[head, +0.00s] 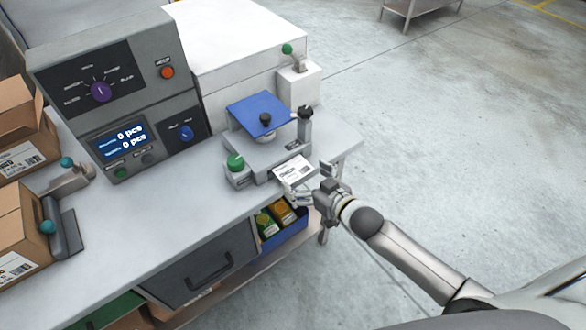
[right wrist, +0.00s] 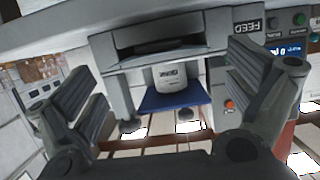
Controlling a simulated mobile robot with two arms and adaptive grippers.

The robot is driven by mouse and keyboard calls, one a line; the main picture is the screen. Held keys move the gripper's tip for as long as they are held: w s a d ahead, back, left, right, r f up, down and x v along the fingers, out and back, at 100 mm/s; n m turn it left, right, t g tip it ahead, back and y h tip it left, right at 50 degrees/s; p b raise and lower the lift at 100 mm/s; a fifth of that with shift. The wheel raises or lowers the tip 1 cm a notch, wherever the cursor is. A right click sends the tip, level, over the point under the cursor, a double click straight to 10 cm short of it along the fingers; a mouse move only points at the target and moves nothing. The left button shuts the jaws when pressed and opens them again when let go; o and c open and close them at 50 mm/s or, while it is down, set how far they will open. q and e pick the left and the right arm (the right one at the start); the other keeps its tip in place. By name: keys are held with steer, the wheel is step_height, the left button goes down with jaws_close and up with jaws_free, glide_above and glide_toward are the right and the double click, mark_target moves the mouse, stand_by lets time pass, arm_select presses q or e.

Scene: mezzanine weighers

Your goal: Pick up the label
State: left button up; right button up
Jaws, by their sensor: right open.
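The label (head: 293,169) is a small white slip with dark print at the front of the grey device with the blue plate, on the bench's right part. My left gripper is not in view.
The blue plate (head: 259,112) stands behind the label, with a green knob (head: 235,161) to its left. A control panel (head: 120,85) and cardboard boxes (head: 18,220) stand farther left. A blue bin (head: 284,240) sits below the bench. Open floor lies right.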

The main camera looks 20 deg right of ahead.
mark_target(294, 171)
steer(key=shift+p+x, duration=0.7)
steer(key=shift+x, duration=2.35)
steer(key=shift+f, duration=0.15)
steer(key=shift+s, duration=0.1)
steer(key=shift+c, duration=0.4)
steer(key=c, duration=0.3)
